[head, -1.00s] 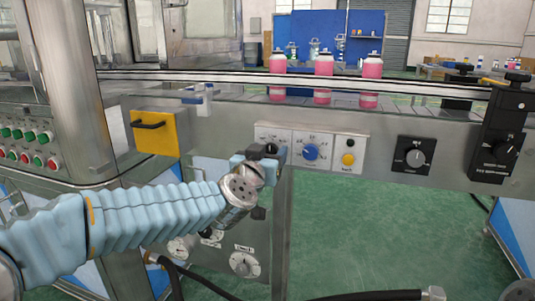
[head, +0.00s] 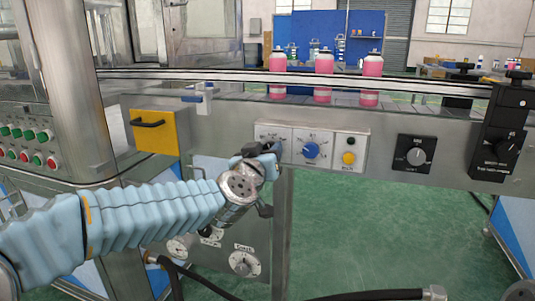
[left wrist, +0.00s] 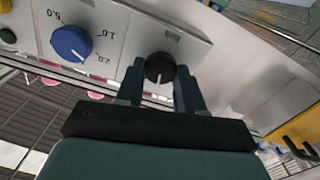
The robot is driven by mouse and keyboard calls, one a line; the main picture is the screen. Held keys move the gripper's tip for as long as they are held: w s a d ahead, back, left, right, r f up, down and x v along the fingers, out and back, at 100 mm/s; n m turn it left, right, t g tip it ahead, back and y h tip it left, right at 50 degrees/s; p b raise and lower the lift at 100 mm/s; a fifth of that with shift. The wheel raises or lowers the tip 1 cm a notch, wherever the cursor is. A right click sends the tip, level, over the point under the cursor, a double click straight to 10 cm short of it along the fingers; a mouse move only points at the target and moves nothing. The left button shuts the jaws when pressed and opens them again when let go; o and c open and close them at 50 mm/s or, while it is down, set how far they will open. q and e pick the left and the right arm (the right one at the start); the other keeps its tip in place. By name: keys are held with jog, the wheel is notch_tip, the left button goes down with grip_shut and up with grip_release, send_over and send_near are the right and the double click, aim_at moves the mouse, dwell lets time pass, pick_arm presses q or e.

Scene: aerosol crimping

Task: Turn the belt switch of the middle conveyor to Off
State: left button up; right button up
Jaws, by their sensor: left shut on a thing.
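The belt switch is a black knob (left wrist: 160,68) with a white pointer line, on the left plate of the conveyor's control panel (head: 311,135). My left gripper (left wrist: 160,80) is shut on this knob, with one finger on each side. In the head view the left gripper (head: 262,150) reaches the panel from below left and hides the knob. In the left wrist view the pointer line points down toward the gripper. The position labels are too small or hidden to read. My right gripper is not in view.
A blue dial (head: 311,151) sits just right of the switch, then a yellow button (head: 348,158). A black knob box (head: 414,155) is further right. A yellow handled box (head: 155,132) is at left. Pink cans (head: 323,66) stand on the belt above. A black hose runs below.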

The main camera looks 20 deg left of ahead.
pick_arm(q)
jog(key=shift+a+f+n+b, duration=0.1)
jog(key=shift+n+b, duration=0.5)
jog(key=shift+n, duration=1.25)
jog(key=shift+a+n+b, duration=0.1)
jog(key=shift+n+b, duration=0.45)
jog(key=shift+n, duration=1.3)
jog(key=o, duration=1)
jog(key=shift+o, duration=0.2)
jog(key=s+p, duration=0.1)
jog(key=s, duration=1.3)
jog(key=shift+a, duration=0.15)
jog(key=shift+w, duration=0.1)
